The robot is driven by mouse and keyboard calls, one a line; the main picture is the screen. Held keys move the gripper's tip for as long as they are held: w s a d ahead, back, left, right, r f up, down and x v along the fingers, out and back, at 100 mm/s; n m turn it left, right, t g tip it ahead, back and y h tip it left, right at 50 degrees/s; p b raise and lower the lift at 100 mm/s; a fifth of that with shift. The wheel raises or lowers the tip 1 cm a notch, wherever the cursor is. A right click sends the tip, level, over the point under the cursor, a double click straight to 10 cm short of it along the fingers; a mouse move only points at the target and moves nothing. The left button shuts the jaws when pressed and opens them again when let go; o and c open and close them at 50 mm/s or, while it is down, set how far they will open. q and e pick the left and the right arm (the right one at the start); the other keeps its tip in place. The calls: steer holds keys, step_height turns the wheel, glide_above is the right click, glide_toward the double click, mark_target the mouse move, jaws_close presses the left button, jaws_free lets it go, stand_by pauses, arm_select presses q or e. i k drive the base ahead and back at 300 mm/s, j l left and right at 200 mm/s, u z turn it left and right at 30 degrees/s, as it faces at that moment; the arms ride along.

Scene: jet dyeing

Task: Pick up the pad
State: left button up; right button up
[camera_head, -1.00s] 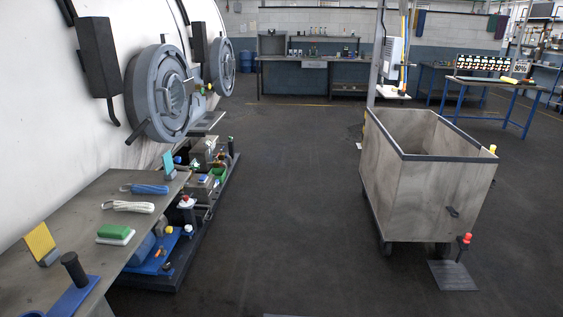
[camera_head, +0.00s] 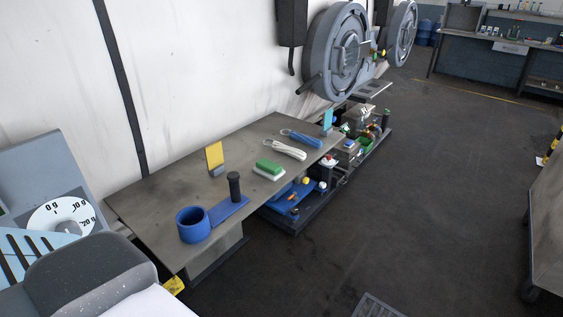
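A small green block with a white base (camera_head: 269,169), which looks like the pad, lies flat on the grey metal table (camera_head: 150,205). It sits near the table's front edge, right of a black upright cylinder. Nothing covers it. Neither of my grippers is in view, and nothing touches the block.
On the table stand a blue ring-shaped cup (camera_head: 193,225), a blue plate with a black handle (camera_head: 234,188) and a yellow card (camera_head: 214,157). White (camera_head: 288,149) and blue (camera_head: 304,139) bundles lie behind the block. A dial (camera_head: 62,217) is at left. Floor in front is open.

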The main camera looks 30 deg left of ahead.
mark_target(270, 170)
steer(key=i+u, duration=0.1)
steer(key=i, duration=0.25)
steer(key=u, duration=1.3)
